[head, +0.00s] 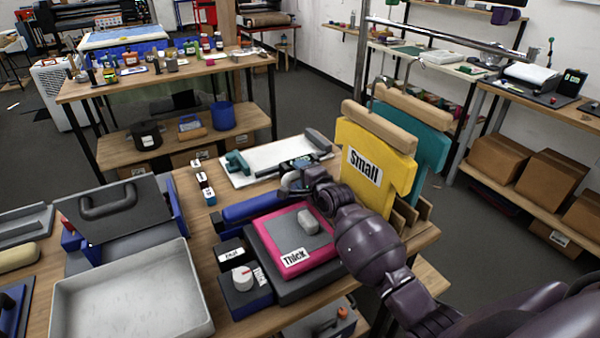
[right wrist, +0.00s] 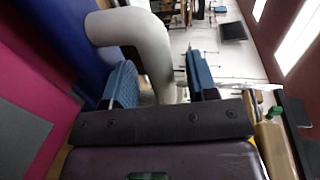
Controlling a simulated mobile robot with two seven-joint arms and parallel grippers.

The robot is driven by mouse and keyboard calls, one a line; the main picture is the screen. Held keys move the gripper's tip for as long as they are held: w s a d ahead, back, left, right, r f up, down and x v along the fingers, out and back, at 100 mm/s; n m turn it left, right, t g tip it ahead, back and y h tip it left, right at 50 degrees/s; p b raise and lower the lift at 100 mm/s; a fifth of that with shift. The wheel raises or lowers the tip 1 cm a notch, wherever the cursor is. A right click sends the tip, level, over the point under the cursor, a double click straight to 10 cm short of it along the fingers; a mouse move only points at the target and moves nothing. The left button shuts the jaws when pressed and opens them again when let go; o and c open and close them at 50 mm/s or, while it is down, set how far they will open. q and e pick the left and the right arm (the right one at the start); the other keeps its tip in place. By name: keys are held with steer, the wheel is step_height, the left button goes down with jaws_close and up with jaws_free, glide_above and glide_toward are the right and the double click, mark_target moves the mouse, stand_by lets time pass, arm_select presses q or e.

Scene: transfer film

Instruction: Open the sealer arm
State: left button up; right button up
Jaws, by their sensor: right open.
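The sealer appears to be the low unit with a long blue bar (head: 255,208), which lies flat behind a pink pad labelled "Thick" (head: 290,262). A dark box with a white dial (head: 242,279) stands at its front left. My right gripper (head: 288,188) is at the right end of the blue bar, and the arm hides what is there. In the right wrist view a pale grey curved handle (right wrist: 150,45) comes from the blue body (right wrist: 55,40) and passes between the two blue finger pads of my right gripper (right wrist: 164,82). The fingers are apart; contact is unclear. My left gripper is not in view.
A white board with tools (head: 265,160) lies behind the gripper. A grey tray (head: 130,295) and a dark handled lid (head: 112,215) are at the left.

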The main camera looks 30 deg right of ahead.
steer(key=shift+w+f, duration=0.1)
steer(key=shift+w, duration=0.6)
jaws_close()
